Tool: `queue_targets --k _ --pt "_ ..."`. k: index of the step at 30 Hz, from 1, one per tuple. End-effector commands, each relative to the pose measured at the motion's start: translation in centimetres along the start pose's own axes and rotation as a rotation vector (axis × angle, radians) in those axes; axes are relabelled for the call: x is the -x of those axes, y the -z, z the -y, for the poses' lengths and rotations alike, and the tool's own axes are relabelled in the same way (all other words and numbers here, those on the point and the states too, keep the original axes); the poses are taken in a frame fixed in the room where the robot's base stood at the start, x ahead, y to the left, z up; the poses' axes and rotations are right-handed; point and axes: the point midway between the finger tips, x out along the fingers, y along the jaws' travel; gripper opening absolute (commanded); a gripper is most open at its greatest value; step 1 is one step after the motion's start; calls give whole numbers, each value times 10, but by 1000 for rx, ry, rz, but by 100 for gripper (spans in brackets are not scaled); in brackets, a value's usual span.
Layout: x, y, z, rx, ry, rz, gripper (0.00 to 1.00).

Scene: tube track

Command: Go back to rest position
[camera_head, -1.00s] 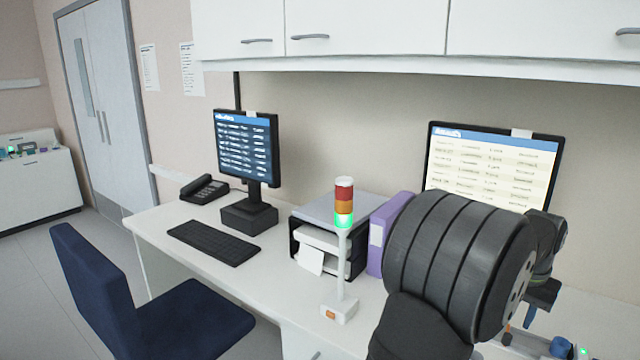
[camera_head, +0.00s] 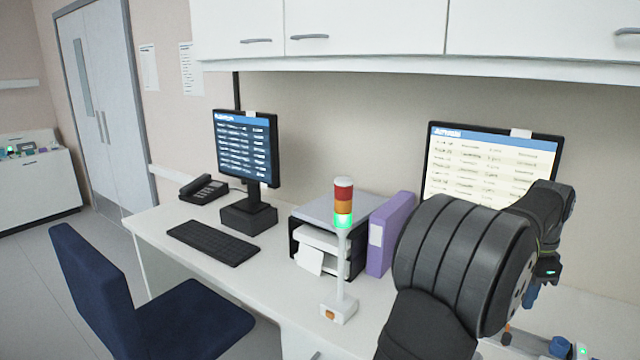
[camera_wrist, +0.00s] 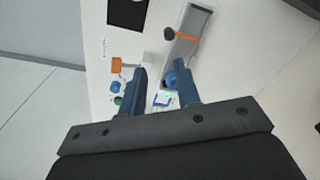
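My gripper shows in the wrist view (camera_wrist: 159,76) with its two blue fingers apart and nothing seen between them. In the head view my dark arm covers the right foreground, and only a small blue part of the gripper (camera_head: 531,296) shows beyond it, above the right end of the desk. In the wrist view, a grey device with an orange band (camera_wrist: 188,37) lies ahead of the fingers on the white surface. Blue and green knobs (camera_wrist: 117,92) and a small orange block (camera_wrist: 123,65) sit left of the fingers.
A signal tower (camera_head: 344,225) lit green stands on the desk (camera_head: 185,239), left of my arm. A purple binder (camera_head: 391,234), paper tray (camera_head: 316,243) and right monitor (camera_head: 490,165) are behind. White cupboards (camera_head: 370,27) hang above. A blue chair (camera_head: 185,322) stands at front left.

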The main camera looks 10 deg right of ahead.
Motion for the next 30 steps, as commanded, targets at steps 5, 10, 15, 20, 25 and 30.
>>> queue_targets --k 5,10,15,20,25,30 --pt "9 2 2 -136 -10 7 30" --pt "16 2 4 -253 -19 13 30" --pt "21 3 5 -330 -26 16 30" --pt "22 3 5 -360 -30 18 30" --pt "23 3 5 -363 -30 18 30" --pt "23 3 5 -362 -30 18 48"
